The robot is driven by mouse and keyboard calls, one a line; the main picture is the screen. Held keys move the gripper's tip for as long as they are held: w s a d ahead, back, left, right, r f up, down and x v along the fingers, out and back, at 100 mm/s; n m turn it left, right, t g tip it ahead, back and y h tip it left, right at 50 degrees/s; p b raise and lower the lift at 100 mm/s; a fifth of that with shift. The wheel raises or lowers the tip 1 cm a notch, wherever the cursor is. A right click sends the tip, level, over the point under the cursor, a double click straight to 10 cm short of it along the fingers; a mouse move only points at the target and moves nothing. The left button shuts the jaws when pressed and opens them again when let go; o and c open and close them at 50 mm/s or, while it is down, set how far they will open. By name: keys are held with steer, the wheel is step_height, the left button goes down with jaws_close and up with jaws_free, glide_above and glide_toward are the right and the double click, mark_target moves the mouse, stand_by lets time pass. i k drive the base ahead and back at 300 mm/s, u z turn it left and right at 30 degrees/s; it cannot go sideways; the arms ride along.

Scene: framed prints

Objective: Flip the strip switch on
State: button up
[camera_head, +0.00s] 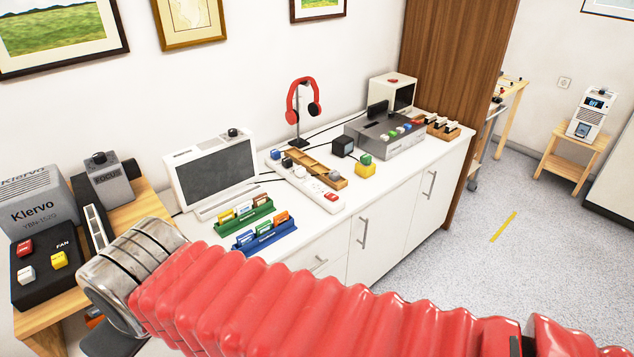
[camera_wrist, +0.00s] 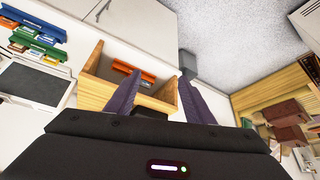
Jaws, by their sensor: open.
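The power strip (camera_head: 305,184) lies on the white counter, a long white bar running from the headphone stand toward the counter's front edge. Its red switch (camera_head: 331,197) is at the near end; its on or off position is too small to tell. Plugs sit along the far part of the strip. In the wrist view my gripper (camera_wrist: 160,92) is open, with two dark purple fingers apart over a wooden open box. I cannot make out the strip there. In the head view my red arm crosses the foreground, and the gripper fingers are not visible.
Beside the strip stand a monitor (camera_head: 212,172), a green card holder (camera_head: 245,216), a blue card holder (camera_head: 265,236), a wooden tray (camera_head: 318,166), a yellow block (camera_head: 365,170) and red headphones (camera_head: 301,98). A wooden table (camera_head: 147,205) with devices is at left.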

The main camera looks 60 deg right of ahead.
mark_target(330, 195)
steer(key=z, duration=2)
